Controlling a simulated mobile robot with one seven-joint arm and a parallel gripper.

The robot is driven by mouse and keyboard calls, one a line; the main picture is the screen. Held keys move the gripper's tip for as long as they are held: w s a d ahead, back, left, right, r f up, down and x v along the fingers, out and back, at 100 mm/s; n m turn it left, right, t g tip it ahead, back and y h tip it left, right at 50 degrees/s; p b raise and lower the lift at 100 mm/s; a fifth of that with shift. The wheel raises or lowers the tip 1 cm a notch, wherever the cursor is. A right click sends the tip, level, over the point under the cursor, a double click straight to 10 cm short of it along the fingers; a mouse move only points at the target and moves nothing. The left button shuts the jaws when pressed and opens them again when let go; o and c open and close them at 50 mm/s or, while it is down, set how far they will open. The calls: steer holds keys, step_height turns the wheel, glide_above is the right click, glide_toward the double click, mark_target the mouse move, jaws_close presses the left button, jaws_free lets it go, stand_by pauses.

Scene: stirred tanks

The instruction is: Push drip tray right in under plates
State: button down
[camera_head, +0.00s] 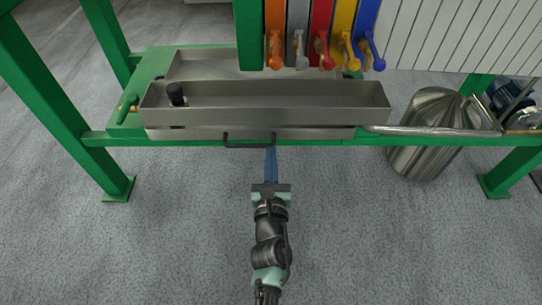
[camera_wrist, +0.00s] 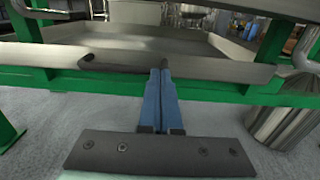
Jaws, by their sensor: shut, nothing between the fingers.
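The drip tray is a wide, shallow grey metal tray. Its front wall (camera_head: 200,133) shows on the green frame in the head view, under a metal trough. In the wrist view its front wall (camera_wrist: 215,68) crosses the picture, with the open inside behind it. A dark bar handle (camera_head: 248,145) is on this wall; it also shows in the wrist view (camera_wrist: 120,68). My gripper (camera_head: 271,151) is shut and empty, its blue fingers together. In the wrist view the fingertips (camera_wrist: 160,73) are at the handle's right end. I cannot tell whether they touch.
The metal trough (camera_head: 300,101) with a black knob (camera_head: 176,94) lies above the tray front. Coloured handles (camera_head: 321,50) and white plates (camera_head: 450,35) are above and behind. A metal bin (camera_head: 425,150) stands right. Green legs (camera_head: 65,105) flank the open floor.

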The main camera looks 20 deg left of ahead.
mark_target(271, 133)
steer(key=b+x, duration=0.3)
steer(key=x, duration=0.4)
steer(key=shift+w+f, duration=0.15)
steer(key=shift+w+a, duration=0.15)
steer(key=shift+w, duration=0.15)
